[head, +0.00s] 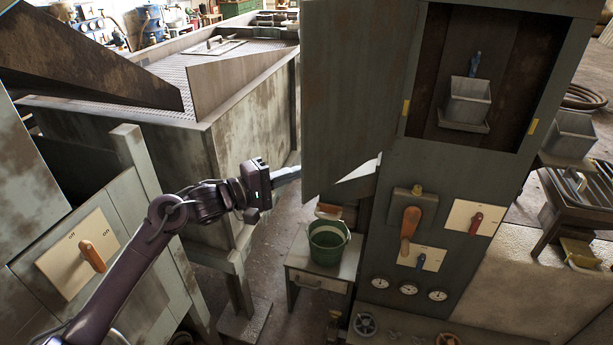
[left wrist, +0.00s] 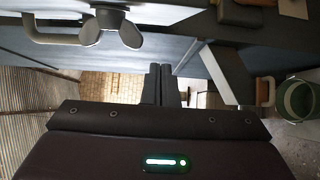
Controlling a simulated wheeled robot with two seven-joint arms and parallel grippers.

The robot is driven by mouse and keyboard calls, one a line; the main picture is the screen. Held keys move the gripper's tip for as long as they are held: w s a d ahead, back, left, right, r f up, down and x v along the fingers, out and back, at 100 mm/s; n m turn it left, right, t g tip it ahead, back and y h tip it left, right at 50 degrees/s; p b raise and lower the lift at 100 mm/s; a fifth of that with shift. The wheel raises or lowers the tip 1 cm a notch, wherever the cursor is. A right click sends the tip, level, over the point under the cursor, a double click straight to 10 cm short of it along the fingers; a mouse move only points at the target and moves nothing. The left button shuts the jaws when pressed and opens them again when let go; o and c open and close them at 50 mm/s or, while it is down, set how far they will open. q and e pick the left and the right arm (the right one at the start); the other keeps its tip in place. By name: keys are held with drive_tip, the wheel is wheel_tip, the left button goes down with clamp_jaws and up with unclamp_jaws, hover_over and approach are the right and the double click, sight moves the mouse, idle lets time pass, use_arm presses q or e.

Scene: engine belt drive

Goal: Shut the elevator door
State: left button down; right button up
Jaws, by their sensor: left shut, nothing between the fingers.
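The elevator door (head: 350,90) is a grey-green panel standing open at the left of the tall elevator housing (head: 440,180). The opening shows a grey bucket (head: 466,100) inside. My left gripper (head: 297,170) is shut and empty, at the left of the door's lower left edge; whether it touches the door I cannot tell. In the left wrist view its fingers (left wrist: 165,85) are together below a dark panel, which bears a bar handle (left wrist: 52,32) and a wing-shaped latch (left wrist: 111,26). My right gripper is not in view.
A green pail (head: 328,242) stands on a small cabinet (head: 318,278) below the door. The housing front carries an orange-handled lever (head: 409,229), switches and gauges. A large metal bin (head: 240,110) stands behind my left arm. A switch panel (head: 80,254) is at left.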

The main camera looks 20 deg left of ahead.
sight(307, 181)
use_arm(q)
drive_tip(key=d+p, duration=0.1)
drive_tip(key=d, duration=0.1)
drive_tip(key=s+d, duration=0.1)
drive_tip(key=d, duration=0.1)
drive_tip(key=shift+s+d+p, duration=0.1)
drive_tip(key=shift+s+p, duration=0.05)
drive_tip(key=shift+p, duration=0.25)
